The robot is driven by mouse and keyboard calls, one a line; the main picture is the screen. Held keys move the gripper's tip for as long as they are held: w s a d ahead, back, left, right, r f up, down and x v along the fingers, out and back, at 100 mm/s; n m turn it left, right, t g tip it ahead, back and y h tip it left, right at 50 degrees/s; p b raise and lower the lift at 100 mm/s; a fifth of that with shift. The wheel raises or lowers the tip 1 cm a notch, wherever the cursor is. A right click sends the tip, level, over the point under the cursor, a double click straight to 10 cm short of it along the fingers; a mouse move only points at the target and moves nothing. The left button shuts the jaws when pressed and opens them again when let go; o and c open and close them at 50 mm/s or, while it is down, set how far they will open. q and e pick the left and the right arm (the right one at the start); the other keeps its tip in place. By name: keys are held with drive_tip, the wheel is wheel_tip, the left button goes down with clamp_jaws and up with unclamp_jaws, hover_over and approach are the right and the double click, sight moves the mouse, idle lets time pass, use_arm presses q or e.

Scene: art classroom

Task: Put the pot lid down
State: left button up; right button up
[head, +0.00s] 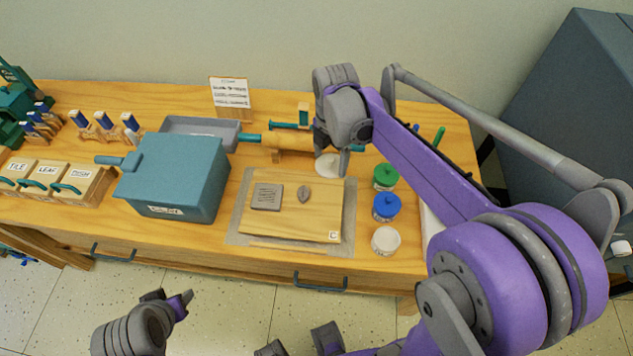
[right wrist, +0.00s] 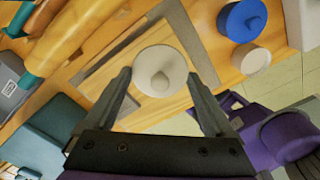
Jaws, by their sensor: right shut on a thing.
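My right gripper (head: 332,157) is shut on a round off-white pot lid (head: 327,165) over the table, behind the wooden board. In the right wrist view the lid (right wrist: 160,72) sits between the two fingertips, its knob facing the camera. A white pot without a coloured lid (head: 386,240) stands at the table's front right, apart from the held lid. Behind it stand a blue-lidded pot (head: 386,207) and a green-lidded pot (head: 385,177). My left gripper (head: 180,302) is low in front of the table, and its jaw opening is unclear.
A wooden board (head: 320,221) with two small grey pieces lies on a grey mat (head: 239,225). A rolling pin (head: 285,141) lies behind. A teal box (head: 175,180), a small sign (head: 232,98) and labelled boxes (head: 83,184) stand to the left.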

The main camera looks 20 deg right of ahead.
drive_tip(key=shift+w+f, duration=0.1)
drive_tip(key=shift+f, duration=0.1)
hover_over(328, 188)
wheel_tip(328, 188, down, 5)
drive_tip(key=shift+f, duration=0.2)
drive_tip(key=shift+f+b, duration=0.4)
drive_tip(key=shift+f, duration=1.7)
drive_tip(key=shift+f, duration=0.2)
drive_tip(key=o, duration=1)
drive_tip(key=shift+r, duration=0.1)
